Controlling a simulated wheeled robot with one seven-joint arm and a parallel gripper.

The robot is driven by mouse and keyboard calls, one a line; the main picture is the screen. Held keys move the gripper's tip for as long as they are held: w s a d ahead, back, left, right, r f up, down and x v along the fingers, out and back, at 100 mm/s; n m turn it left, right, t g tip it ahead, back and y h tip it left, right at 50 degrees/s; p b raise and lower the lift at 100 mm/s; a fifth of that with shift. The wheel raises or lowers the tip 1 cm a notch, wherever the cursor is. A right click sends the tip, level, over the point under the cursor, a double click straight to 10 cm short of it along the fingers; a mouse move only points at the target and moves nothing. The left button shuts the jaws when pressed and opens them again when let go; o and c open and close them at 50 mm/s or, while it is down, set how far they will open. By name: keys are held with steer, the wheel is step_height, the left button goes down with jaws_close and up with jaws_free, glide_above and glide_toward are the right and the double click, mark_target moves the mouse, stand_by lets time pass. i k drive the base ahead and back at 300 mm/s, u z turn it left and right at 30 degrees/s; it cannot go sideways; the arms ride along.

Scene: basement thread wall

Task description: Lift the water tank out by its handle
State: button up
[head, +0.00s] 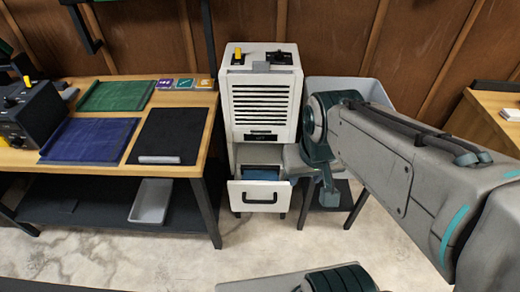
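The water tank (244,189) sits low in the front of a white dehumidifier (264,88) and sticks out forward like a drawer. Its white front carries a dark handle (260,199). Its top is open and something blue shows inside. My gripper (329,201) is to the right of the tank, apart from the handle, with its teal end pointing down. It appears empty, but whether its fingers are open or shut is unclear. My arm hides part of the area right of the dehumidifier.
A wooden workbench (98,163) stands left with green, blue and black mats, and a grey tray (151,201) is on its lower shelf. A grey bin (340,90) on a dark-legged stand is right of the dehumidifier. The concrete floor (185,262) in front is clear.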

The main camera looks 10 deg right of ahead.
mark_target(258, 173)
steer(key=z, duration=0.1)
steer(key=i, duration=0.6)
steer(key=u, duration=0.3)
steer(key=k, duration=1.15)
steer(key=z, duration=0.65)
steer(key=i, duration=1.55)
steer(key=u, duration=0.8)
